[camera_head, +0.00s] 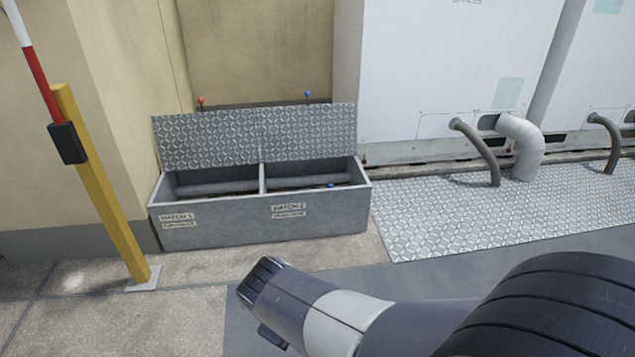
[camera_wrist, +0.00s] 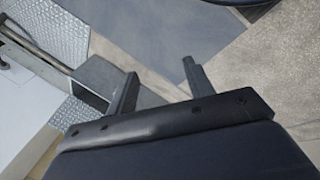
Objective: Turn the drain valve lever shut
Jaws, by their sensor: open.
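A grey metal box (camera_head: 240,232) with two compartments, labelled HATCH 1 and HATCH 2, stands by the wall in the head view. Its diamond-plate lids (camera_head: 205,140) (camera_head: 310,133) are both raised. Pipes run inside. A small blue part (camera_head: 331,185) shows low in the right compartment; I cannot tell if it is the drain valve lever. No full lever is clear, and the front wall hides the lower inside. My gripper (camera_wrist: 160,67) is open and empty in the wrist view, over the floor. My arm's end is in front of the box, apart from it.
A red knob (camera_head: 201,101) and a blue knob (camera_head: 307,95) stick up behind the lids. A yellow post (camera_head: 104,190) with a red-white bar stands left. White condenser units (camera_head: 440,60) with hoses (camera_head: 521,145) and diamond plating (camera_head: 450,215) are right. Floor before the box is clear.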

